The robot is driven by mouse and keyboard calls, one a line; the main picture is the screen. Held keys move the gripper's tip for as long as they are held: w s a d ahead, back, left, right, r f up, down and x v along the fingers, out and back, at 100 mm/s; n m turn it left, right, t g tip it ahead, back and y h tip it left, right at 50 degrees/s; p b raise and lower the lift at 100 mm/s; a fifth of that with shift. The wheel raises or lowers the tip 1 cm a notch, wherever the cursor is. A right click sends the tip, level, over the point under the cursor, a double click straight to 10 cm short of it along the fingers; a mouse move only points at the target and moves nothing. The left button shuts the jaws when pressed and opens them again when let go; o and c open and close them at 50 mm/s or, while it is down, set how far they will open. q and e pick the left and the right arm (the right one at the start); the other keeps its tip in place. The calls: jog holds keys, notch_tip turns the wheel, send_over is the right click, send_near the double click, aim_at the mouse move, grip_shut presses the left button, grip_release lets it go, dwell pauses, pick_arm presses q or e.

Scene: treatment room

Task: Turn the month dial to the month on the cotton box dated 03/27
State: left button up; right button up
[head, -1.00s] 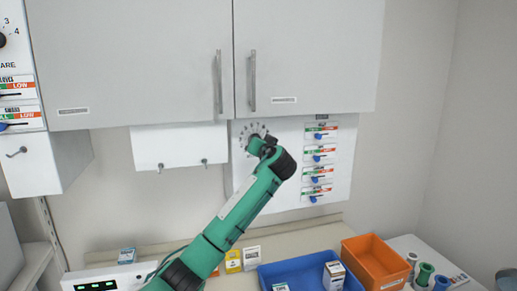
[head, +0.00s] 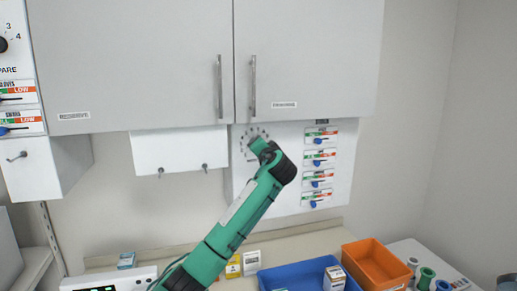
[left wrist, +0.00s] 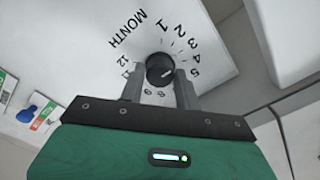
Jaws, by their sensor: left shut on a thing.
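The month dial (head: 250,133) is on the white panel under the cupboard. Its black knob (left wrist: 160,68) sits inside a ring of printed numbers, with "MONTH" beside it in the left wrist view. My left gripper (left wrist: 159,82) is shut on the knob, one finger on each side. A small pale mark shows on the knob, but I cannot tell surely which number it points to. On the counter stand a yellow box (head: 233,268) and a white box (head: 251,262); another white box (head: 334,277) is in the blue tray. Their dates are too small to read. My right gripper is not in view.
Slider gauges (head: 319,168) with blue knobs line the panel right of the dial. A blue tray (head: 297,270) and an orange bin (head: 374,264) are on the counter. The grey cupboard (head: 310,60) hangs above. A hook rail (head: 180,150) is left of the dial.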

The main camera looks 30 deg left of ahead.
pick_arm(q)
jog(key=o, duration=1)
jog(key=shift+c, duration=0.2)
jog(key=b+v, duration=0.6)
jog(key=v, duration=0.7)
jog(key=shift+s+d, duration=0.2)
jog(key=shift+d, duration=0.2)
